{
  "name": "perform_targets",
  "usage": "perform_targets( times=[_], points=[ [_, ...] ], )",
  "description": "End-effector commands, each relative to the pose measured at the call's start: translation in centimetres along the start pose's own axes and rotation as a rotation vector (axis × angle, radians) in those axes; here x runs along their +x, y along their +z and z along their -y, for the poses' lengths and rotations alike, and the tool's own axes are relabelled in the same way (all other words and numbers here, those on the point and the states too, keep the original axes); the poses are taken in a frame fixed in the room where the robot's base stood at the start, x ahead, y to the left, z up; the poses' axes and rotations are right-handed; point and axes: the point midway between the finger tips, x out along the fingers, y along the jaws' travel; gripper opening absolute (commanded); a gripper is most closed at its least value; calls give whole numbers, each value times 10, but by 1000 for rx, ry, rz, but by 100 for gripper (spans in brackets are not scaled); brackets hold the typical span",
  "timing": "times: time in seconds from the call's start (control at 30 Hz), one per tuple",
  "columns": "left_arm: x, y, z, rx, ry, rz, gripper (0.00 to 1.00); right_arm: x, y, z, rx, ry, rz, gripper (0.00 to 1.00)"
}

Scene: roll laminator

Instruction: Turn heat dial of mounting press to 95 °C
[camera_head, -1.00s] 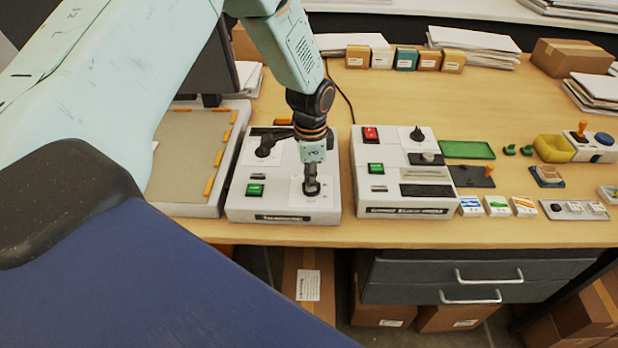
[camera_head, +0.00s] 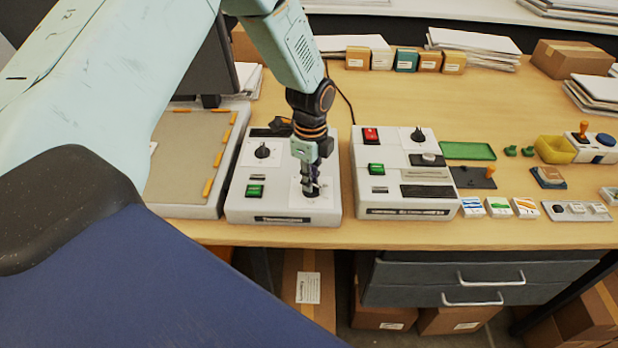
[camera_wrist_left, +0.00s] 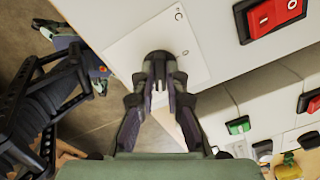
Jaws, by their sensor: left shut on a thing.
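The press (camera_head: 290,215) is a light grey box at the front edge of the bench. It carries a dark upper-left dial (camera_head: 263,151) and a green rocker switch (camera_head: 255,190). A second dark knob (camera_head: 311,193) sits on a white scale plate (camera_head: 328,184) at its front right. My left gripper (camera_head: 311,186) points down from above and is shut on this knob. In the left wrist view the fingers (camera_wrist_left: 158,90) close around the dark knob (camera_wrist_left: 158,62), with a "°C" mark on the plate beside it. The pointer and most scale numbers are hidden or too small to read. My right gripper is not in view.
A tan flat bed (camera_head: 185,160) with orange strips lies on the left. Small boxes (camera_head: 405,60) line the back. The middle back of the bench is clear.

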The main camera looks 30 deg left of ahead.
Motion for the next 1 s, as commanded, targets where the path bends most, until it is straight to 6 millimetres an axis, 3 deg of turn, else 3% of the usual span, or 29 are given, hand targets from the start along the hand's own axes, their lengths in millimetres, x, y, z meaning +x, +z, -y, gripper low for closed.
perform_targets(
  times=[0.53, 0.57, 0.8, 1.0],
  points=[
    [1, -2, -1, 21, 1, -2, 0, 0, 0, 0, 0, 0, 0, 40],
    [1, -2, -1, 21, 1, -2, 14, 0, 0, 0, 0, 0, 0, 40],
    [1, -1, -1, 22, 2, -1, 34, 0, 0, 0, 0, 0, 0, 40],
    [1, 0, -1, 22, 3, -1, 35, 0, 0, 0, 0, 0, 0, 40]
  ],
)
